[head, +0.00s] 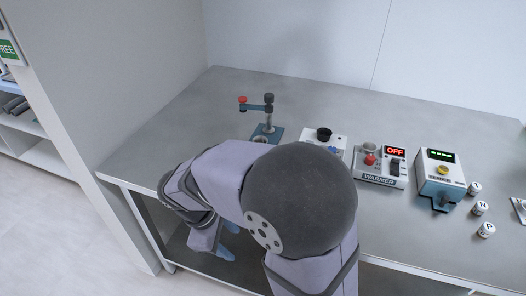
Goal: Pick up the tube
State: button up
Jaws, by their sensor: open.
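I cannot make out a tube in the head view; my arm covers the front middle of the bench and could hide it. My gripper (229,241) shows in part at the front edge of the bench, low and left of my arm's large round joint. Its two bluish fingertips stand apart, and I see nothing between them. Three small white labelled cylinders stand at the right of the bench: one at the back (474,188), one marked N (480,208) and one marked P (486,230). They are far from my gripper.
On the grey bench (170,130) stand a blue stand with a red knob (268,112), a partly hidden white device with a black knob (324,136), a warmer reading OFF (379,165) and a blue-and-white device with a green display (440,175). The bench's left part is clear.

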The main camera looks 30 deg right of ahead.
jog(key=w+d+r+n+h+p, duration=0.3)
jog(key=w+r+p, duration=0.1)
jog(key=r+p, duration=0.5)
jog(key=w+d+r+n+t+h+p, duration=0.3)
jog(key=w+d+r+n+h+p, duration=0.25)
jog(key=d+p, duration=0.3)
jog(key=f+n+t, duration=0.1)
jog(key=f, duration=0.1)
jog(key=w+d+f+n+t+p, duration=0.1)
jog(key=f+n, duration=0.1)
jog(key=w+d+f+n+t, duration=0.1)
jog(key=shift+f+n+t+y+p, duration=0.25)
jog(key=shift+f+t+p, duration=0.05)
jog(key=shift+f, duration=0.1)
jog(key=shift+f+n, duration=0.4)
jog(key=shift+f, duration=0.2)
jog(key=shift+w+d+f+t+p, duration=0.15)
jog(key=shift+w+d+f+p, duration=0.1)
jog(key=shift+w+d+p, duration=0.25)
jog(key=shift+w+d+f+t+p, duration=0.15)
jog(key=shift+w+d+f+p, duration=0.1)
jog(key=shift+d+p, duration=0.25)
jog(key=shift+p+x, duration=1)
jog(key=shift+x, duration=1.3)
jog(key=shift+w+a+f, duration=0.1)
jog(key=shift+a, duration=0.05)
jog(key=c, duration=1.1)
